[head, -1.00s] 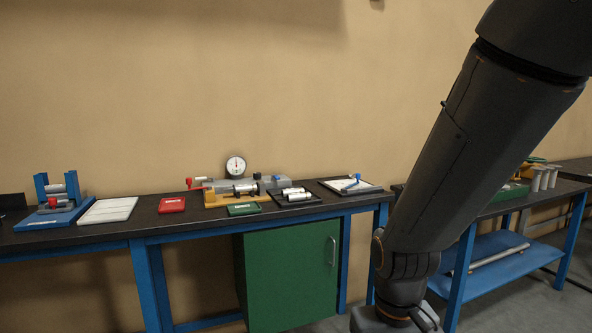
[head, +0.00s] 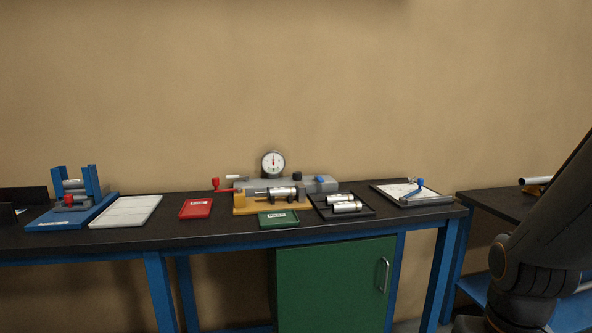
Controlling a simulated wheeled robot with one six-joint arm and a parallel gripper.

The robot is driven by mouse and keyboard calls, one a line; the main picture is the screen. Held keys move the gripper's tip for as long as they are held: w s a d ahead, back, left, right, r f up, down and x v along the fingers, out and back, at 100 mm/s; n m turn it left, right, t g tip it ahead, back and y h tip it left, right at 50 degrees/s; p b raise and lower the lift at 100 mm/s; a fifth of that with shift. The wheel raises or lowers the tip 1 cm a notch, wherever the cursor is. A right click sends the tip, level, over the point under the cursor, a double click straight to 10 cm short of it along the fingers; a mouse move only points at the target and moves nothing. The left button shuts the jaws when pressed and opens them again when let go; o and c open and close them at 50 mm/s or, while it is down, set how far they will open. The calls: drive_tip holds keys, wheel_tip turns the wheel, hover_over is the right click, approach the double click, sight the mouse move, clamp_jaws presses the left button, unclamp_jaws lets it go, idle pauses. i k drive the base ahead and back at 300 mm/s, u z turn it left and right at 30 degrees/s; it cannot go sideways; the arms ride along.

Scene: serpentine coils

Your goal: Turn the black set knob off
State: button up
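The black set knob (head: 297,176) appears as a small dark knob on top of the grey block (head: 260,186) at the back of the bench, left of a blue knob (head: 320,179). Its on or off setting cannot be read at this size. A round dial gauge (head: 273,164) stands behind the block. A red-knobbed lever (head: 216,184) sticks out at the block's left end. My arm fills the lower right of the head view, well apart from the knob. My gripper is outside the view.
The dark bench (head: 365,221) carries a blue rack (head: 75,216), a white tray (head: 126,211), a red tray (head: 196,208), a green tray (head: 278,218), a black tray with metal cylinders (head: 325,212) and a clipboard (head: 405,195). A green cabinet (head: 330,285) stands below. A second bench (head: 490,205) is at right.

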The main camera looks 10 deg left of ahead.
sight(297, 176)
drive_tip(key=u, duration=0.4)
drive_tip(key=i, duration=0.65)
drive_tip(key=u, duration=0.45)
